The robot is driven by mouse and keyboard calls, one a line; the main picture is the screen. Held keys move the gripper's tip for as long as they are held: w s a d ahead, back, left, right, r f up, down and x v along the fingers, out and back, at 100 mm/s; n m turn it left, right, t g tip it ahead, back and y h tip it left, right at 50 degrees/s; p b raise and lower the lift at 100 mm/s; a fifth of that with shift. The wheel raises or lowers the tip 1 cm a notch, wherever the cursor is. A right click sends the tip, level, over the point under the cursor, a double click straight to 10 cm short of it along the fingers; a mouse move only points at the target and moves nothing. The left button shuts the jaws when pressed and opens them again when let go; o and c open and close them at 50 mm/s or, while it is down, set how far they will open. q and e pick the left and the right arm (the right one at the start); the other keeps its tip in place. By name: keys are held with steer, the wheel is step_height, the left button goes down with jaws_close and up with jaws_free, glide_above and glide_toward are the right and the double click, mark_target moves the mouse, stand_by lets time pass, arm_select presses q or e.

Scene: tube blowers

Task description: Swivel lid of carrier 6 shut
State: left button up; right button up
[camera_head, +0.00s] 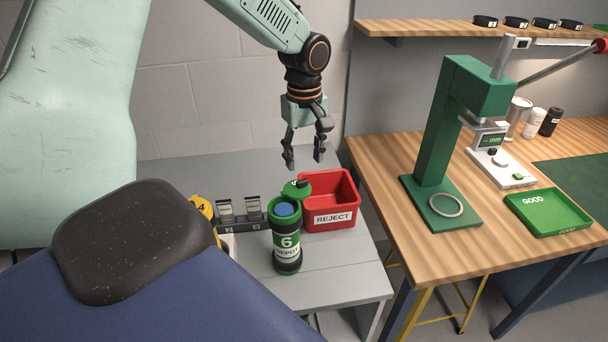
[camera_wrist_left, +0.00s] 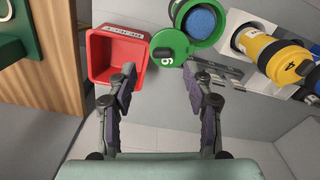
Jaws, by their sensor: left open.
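The lid (camera_wrist_left: 168,50) shows a "6" and a dark knob in the left wrist view. My left gripper (camera_head: 304,164) is open and empty, pointing down above the lid and apart from it. In the left wrist view its fingertips (camera_wrist_left: 159,74) appear on either side of the lid's near edge. My right gripper is not in view.
A red REJECT bin (camera_head: 349,216) stands right beside the carrier. A yellow carrier 4 (camera_wrist_left: 273,56) and a rack with small label plates (camera_head: 240,222) are on the other side. A wooden bench (camera_head: 390,205) holds a green press (camera_head: 440,140) and a GOOD tray (camera_head: 548,226).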

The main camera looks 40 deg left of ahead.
mark_target(303, 181)
arm_select(q)
steer(key=f, duration=0.5)
steer(key=shift+s+a+p, duration=0.2)
steer(key=shift+a+p, duration=0.1)
steer(key=shift+a, duration=0.1)
steer(key=shift+w+f, duration=0.15)
steer(key=shift+f, duration=0.45)
steer(key=shift+d, duration=0.35)
steer(key=shift+a, duration=0.35)
steer(key=c, duration=0.6)
steer(key=shift+d, duration=0.25)
jaws_close()
